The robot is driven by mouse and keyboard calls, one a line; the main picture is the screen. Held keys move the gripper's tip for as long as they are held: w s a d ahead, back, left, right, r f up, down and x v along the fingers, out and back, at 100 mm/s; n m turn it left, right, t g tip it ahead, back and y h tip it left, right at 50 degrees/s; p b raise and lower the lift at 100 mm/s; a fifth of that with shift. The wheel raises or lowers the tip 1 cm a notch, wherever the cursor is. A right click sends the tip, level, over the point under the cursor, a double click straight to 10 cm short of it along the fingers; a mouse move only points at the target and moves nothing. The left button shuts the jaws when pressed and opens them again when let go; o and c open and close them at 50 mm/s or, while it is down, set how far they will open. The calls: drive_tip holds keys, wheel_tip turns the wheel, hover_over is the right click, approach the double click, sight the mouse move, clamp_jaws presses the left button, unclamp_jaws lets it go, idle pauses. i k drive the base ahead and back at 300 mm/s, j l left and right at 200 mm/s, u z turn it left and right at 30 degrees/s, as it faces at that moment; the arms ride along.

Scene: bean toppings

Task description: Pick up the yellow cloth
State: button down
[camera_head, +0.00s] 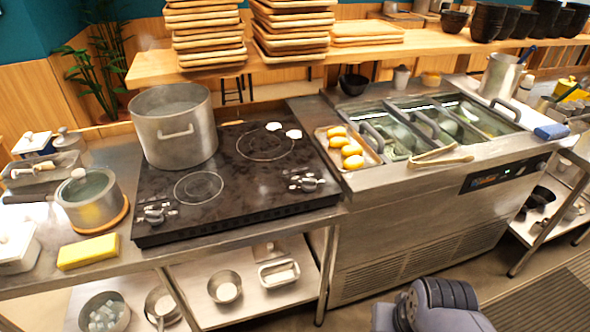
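A yellow, flat rectangular block (88,252), which looks like a folded cloth or a sponge, lies on the steel counter (40,283) at the lower left. It is near the counter's front edge, left of the black stove. Nothing covers it. Part of my arm shows at the bottom edge, right of centre, in front of the steel cold counter and far to the right of the yellow block. My gripper's fingers do not show.
A lidded pot (92,206) on a wooden round stands just behind the yellow block. A white container (16,247) is to its left. The black stove (237,190) with a large pot (174,130) is to its right. Bare counter lies around the block's front and right.

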sight(71, 256)
drive_tip(key=u, duration=2)
drive_tip(key=i+j+z, duration=0.35)
drive_tip(key=i+j, duration=0.2)
drive_tip(key=i, duration=0.15)
drive_tip(key=i+j+z, duration=0.35)
drive_tip(key=i+j, duration=0.35)
